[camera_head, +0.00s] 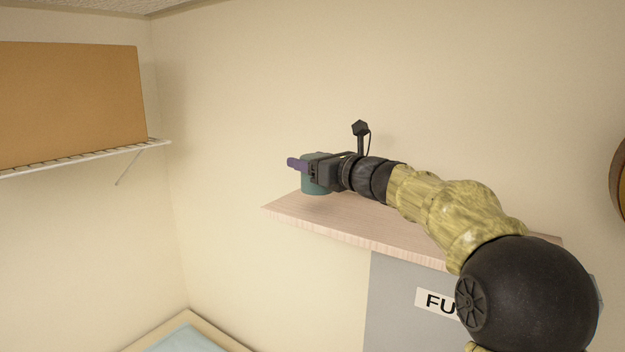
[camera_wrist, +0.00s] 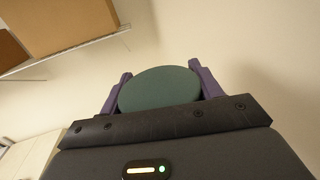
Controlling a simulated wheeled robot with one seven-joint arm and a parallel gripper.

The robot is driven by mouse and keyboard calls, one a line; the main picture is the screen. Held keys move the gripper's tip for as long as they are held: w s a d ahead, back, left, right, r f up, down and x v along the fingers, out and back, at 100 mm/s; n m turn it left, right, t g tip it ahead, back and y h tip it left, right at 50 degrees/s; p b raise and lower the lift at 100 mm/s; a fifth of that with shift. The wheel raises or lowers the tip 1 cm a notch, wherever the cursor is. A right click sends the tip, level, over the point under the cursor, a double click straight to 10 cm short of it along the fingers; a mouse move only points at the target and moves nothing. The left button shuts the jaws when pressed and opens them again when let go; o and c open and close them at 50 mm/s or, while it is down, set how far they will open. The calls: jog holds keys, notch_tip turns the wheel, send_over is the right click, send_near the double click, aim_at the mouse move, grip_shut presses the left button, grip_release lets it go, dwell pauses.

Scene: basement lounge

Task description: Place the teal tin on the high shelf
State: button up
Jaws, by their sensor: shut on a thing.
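The teal tin (camera_head: 315,187) is a short round can, held between the purple fingers of my gripper (camera_head: 301,165). In the wrist view its dark green round top (camera_wrist: 160,88) fills the space between the two fingers (camera_wrist: 160,86). In the head view the tin is at the left end of the pale wood shelf (camera_head: 370,224), over or on its surface. I cannot tell whether its base touches the board. My arm reaches in from the right and covers the right part of the shelf.
A cardboard box (camera_head: 70,100) stands on a white wire shelf (camera_head: 85,157) at the left. A grey panel (camera_head: 395,300) with a label is below the wood shelf. A round object (camera_head: 620,180) hangs at the right edge. The wall above the shelf is bare.

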jog(key=shift+f+p, duration=0.35)
jog(key=shift+f, duration=1.65)
jog(key=shift+f, duration=0.1)
jog(key=o, duration=1.1)
jog(key=shift+r, duration=0.2)
jog(key=b+v, duration=0.2)
jog(key=v, duration=0.1)
jog(key=b+v, duration=0.3)
jog(key=v, duration=0.1)
jog(key=b+v, duration=0.2)
jog(key=v, duration=0.2)
jog(key=shift+d+f, duration=0.1)
jog(key=shift+f, duration=0.15)
jog(key=shift+s+d+r, duration=0.15)
jog(key=shift+s+d, duration=0.1)
jog(key=shift+s, duration=0.05)
